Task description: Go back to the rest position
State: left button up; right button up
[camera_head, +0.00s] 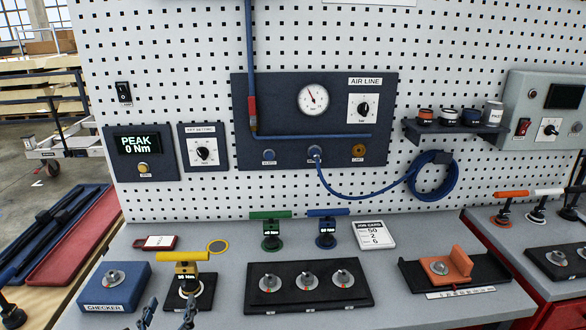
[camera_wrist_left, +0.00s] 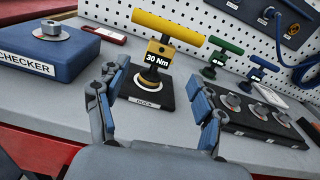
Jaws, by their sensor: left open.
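My left gripper (camera_wrist_left: 158,112) is open and empty in the left wrist view, its two blue-grey fingers apart. Its fingertips also show at the bottom edge of the head view (camera_head: 167,312). A yellow T-handled tool marked 30 Nm (camera_head: 187,268) stands upright on a small black dock; in the left wrist view the tool (camera_wrist_left: 160,55) is beyond and between the fingers, apart from them. The blue checker block (camera_head: 112,287) is left of it. My right gripper is not clearly seen.
A black plate with several bolts (camera_head: 307,307) lies to the right of the dock. Green (camera_head: 271,232) and blue (camera_head: 327,230) T-handled tools stand behind. An orange block (camera_head: 458,262) sits in a black tray at right. A pegboard wall (camera_head: 200,60) closes the back.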

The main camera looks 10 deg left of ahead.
pick_arm(q)
jog(key=s+d+f+n+g, duration=0.2)
jog(key=s+f+n+g, duration=0.65)
jog(key=n, duration=1.05)
jog(key=s+d+f+n+g+h, duration=0.2)
jog(key=s+d+f+n+g, duration=0.1)
jog(key=s+d+n, duration=0.3)
jog(key=s+d+f+n+g+h, duration=0.2)
jog(key=s+d+f+n+g, duration=0.15)
jog(key=s+n, duration=0.3)
notch_tip(320, 180, down, 26)
jog(key=s, duration=0.3)
jog(key=s+a+f+m+g, duration=0.1)
jog(key=s+a+f, duration=0.1)
jog(key=s+f, duration=1.3)
jog(key=shift+s+a, duration=0.35)
jog(key=shift+s, duration=0.1)
